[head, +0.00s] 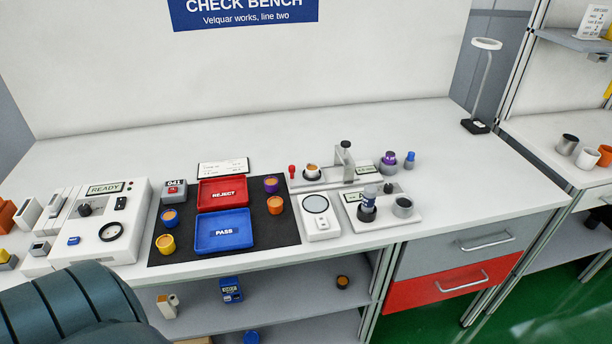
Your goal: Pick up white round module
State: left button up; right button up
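A small white round module (312,172) with an orange-brown top sits upright on the grey fixture (335,176) at the back of the bench, beside a grey upright post. Another white round cup-like piece (588,157) stands on the side table at the right, between a grey metal one and an orange-brown one. I cannot tell for sure which of the two is the task's module. Neither of my grippers shows. Only a dark part of my arm is at the lower left.
A black mat (288,231) holds a red REJECT tray (222,203), a blue PASS tray (203,244) and several coloured round modules. A white tester (90,248) stands left. A second fixture (372,222) and a lamp (476,127) stand right. The bench's right end is clear.

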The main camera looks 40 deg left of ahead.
aim_at(312, 170)
jog(key=u, duration=2.6)
jog(key=i+l+z, duration=0.1)
jog(key=z, duration=1.35)
jog(key=i+l+z, duration=0.3)
jog(key=i+l, duration=0.1)
jog(key=l, duration=0.05)
